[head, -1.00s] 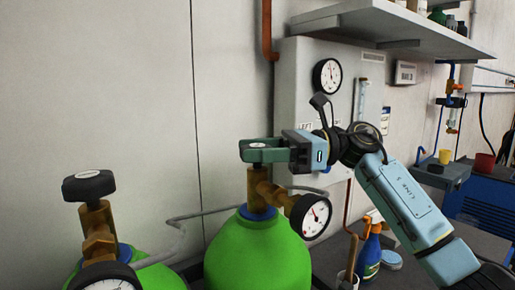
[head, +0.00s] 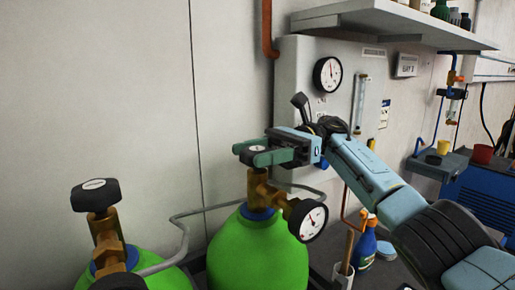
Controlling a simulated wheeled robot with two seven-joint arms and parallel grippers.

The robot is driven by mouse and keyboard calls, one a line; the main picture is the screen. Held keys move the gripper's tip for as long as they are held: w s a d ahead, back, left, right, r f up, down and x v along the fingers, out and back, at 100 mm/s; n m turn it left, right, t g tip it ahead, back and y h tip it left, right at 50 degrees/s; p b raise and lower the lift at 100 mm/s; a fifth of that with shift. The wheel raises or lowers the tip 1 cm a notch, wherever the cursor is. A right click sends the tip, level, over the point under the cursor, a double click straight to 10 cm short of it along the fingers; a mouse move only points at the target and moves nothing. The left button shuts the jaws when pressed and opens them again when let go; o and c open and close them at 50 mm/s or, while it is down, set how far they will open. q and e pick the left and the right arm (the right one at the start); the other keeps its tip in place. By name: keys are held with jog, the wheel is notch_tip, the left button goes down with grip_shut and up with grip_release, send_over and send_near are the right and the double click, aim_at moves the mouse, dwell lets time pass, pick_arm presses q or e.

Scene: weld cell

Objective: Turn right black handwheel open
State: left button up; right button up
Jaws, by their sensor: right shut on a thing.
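The right black handwheel (head: 256,147) sits on top of the brass valve (head: 258,187) of the right green cylinder (head: 257,254). Only part of it shows, as the fingers cover its sides. My right gripper (head: 265,152) comes in from the right and is shut on this handwheel, with its green fingers around it. The left black handwheel (head: 95,195) stands free on the left cylinder's brass valve (head: 106,236). My left gripper is not in view.
A round gauge (head: 307,220) sticks out right of the right valve, below my right arm. A grey pipe (head: 200,212) runs between the valves. A wall panel (head: 300,80) with a gauge stands behind. A spray bottle (head: 366,248) stands at lower right, under a shelf (head: 390,22).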

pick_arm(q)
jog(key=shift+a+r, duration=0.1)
pick_arm(e)
jog(key=shift+f, duration=0.1)
dwell(0.3)
jog(key=o, duration=1)
jog(key=shift+c, duration=0.2)
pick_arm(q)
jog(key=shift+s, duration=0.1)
pick_arm(e)
jog(key=shift+d, duration=0.1)
